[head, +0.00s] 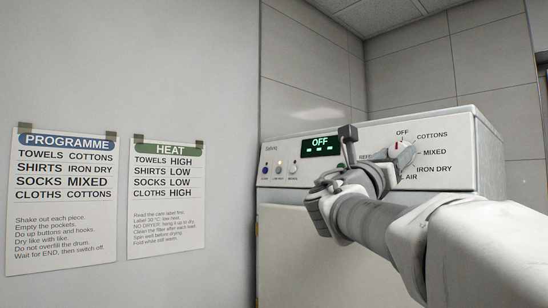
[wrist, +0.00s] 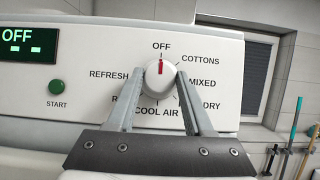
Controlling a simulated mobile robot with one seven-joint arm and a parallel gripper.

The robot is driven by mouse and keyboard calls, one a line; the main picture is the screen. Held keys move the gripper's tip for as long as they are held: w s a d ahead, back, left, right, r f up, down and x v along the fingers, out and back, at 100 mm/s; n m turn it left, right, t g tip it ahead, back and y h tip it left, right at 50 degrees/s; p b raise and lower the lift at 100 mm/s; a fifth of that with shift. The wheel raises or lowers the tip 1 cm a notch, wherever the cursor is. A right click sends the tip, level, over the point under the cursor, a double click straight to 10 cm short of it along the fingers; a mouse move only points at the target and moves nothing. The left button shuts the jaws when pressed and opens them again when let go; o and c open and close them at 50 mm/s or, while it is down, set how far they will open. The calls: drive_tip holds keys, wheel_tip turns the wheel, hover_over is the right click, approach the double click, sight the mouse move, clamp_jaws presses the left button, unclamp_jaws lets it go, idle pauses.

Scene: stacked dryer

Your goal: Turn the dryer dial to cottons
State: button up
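The dryer dial (head: 402,157) is a round white knob with a red pointer mark. In the wrist view the dial (wrist: 159,80) has its red mark pointing straight up at OFF. The COTTONS label (wrist: 200,60) is to its upper right. My gripper (wrist: 160,71) is open, one finger on each side of the dial in the wrist view. In the head view my gripper (head: 348,148) appears left of the dial, seemingly in front of the panel and apart from the knob. Contact cannot be made out. Part of the REFRESH label is hidden behind my gripper.
The dryer display (head: 321,146) reads OFF. A green START button (wrist: 57,87) is left of the dial. Several small buttons sit at the panel's left. PROGRAMME (head: 66,200) and HEAT (head: 168,195) sheets hang on the left wall. Long-handled tools (wrist: 290,140) stand at the right.

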clamp_jaws()
drive_tip(key=shift+w+m+g+h, duration=0.1)
drive_tip(key=shift+m+g+h, duration=0.2)
drive_tip(key=shift+m, duration=0.3)
drive_tip(key=m+g, duration=0.1)
drive_tip(key=m, duration=0.1)
drive_tip(key=m+g+h, duration=0.1)
drive_tip(key=m, duration=0.1)
drive_tip(key=shift+w+a+m+g, duration=0.1)
drive_tip(key=shift+a+m+g, duration=0.05)
drive_tip(key=shift+m+g, duration=0.2)
drive_tip(key=m+g, duration=0.1)
drive_tip(key=m, duration=0.1)
drive_tip(key=m+g+h+p, duration=0.1)
drive_tip(key=m+g, duration=0.1)
drive_tip(key=shift+w+r+m, duration=0.1)
drive_tip(key=shift+r+m, duration=0.1)
drive_tip(key=shift+m, duration=0.15)
drive_tip(key=shift+m+g+p, duration=0.65)
drive_tip(key=shift+m+g, duration=0.4)
drive_tip(key=shift+m, duration=0.35)
